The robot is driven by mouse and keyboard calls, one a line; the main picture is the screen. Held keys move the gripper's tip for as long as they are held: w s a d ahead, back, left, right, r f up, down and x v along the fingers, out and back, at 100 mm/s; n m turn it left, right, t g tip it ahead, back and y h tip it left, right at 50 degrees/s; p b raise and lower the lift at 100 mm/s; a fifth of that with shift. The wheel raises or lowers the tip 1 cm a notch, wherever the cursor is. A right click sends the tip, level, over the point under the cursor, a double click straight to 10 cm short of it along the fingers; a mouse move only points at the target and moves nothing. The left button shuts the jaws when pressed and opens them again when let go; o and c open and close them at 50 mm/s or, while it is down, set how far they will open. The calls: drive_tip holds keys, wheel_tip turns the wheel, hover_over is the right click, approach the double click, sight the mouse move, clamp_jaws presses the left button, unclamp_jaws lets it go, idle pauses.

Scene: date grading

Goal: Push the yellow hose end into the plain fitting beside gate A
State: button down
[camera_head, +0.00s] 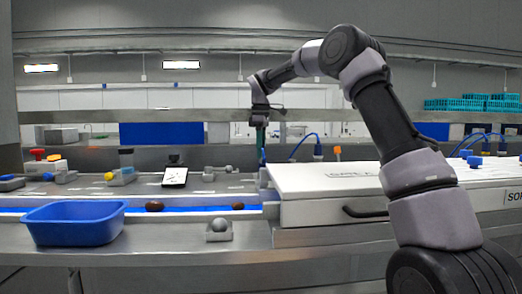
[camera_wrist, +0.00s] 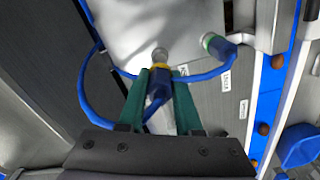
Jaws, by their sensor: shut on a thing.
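My gripper (camera_wrist: 160,82) has green fingers shut on a blue hose end with a yellow ring (camera_wrist: 160,68). A grey round fitting (camera_wrist: 160,53) lies just beyond the ring, in line with it. I cannot tell whether the hose end touches the fitting or has entered it. A second blue hose end with a green ring (camera_wrist: 213,42) sits to the right, at the light panel. Small white labels (camera_wrist: 226,82) lie nearby, too small to read surely. In the head view my gripper (camera_head: 261,148) points down behind the left end of the white machine cover; the held end is hidden there.
A white machine cover (camera_head: 330,182) with a dark handle stands close to my gripper. A blue tub (camera_head: 75,222) is at the front left, beside a blue belt carrying brown dates (camera_head: 154,206). A blue hose loop (camera_wrist: 84,85) curves left of my fingers.

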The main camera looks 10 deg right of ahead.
drive_tip(key=shift+f, duration=0.3)
drive_tip(key=shift+f, duration=0.7)
drive_tip(key=shift+f, duration=1.55)
idle(1.8)
drive_tip(key=c, duration=1.4)
unclamp_jaws()
drive_tip(key=o, duration=1.2)
